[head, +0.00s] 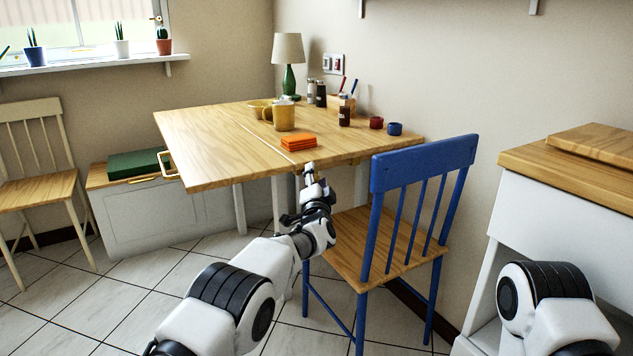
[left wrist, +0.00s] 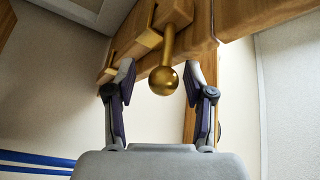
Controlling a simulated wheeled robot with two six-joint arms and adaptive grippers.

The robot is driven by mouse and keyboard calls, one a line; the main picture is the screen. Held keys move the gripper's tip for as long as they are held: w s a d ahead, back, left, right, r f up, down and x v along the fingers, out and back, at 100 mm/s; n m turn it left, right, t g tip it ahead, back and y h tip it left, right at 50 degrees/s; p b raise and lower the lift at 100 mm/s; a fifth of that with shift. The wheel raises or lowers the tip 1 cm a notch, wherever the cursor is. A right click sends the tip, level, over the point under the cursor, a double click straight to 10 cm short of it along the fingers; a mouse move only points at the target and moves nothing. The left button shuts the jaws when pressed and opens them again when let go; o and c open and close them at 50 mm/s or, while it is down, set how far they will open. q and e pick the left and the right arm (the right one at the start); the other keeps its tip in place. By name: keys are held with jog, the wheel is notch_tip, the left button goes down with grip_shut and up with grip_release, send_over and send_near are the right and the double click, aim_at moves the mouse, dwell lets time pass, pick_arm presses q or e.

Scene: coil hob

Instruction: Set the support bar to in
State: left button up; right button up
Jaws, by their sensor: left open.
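The wooden table (head: 215,140) has a leaf that is raised and level. In the left wrist view, a round brass knob (left wrist: 164,80) on a short brass stem sticks out from wooden parts under the table. I take it for the support bar's knob; how far out the bar is, I cannot tell. My left gripper (head: 309,178) is at the table's near edge, beside the blue chair. Its fingers are open, one on each side of the knob, with gaps visible to both. My right gripper is out of view; only my right arm shows at lower right.
A blue chair (head: 425,164) stands close to the right of my left arm. An orange stack (head: 298,142), a yellow mug (head: 284,116) and a green lamp (head: 288,60) stand on the table. A white cabinet (head: 545,210) is at the right. Tiled floor is open at left.

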pick_arm(q)
jog(key=v, duration=0.7)
jog(key=shift+s, duration=0.2)
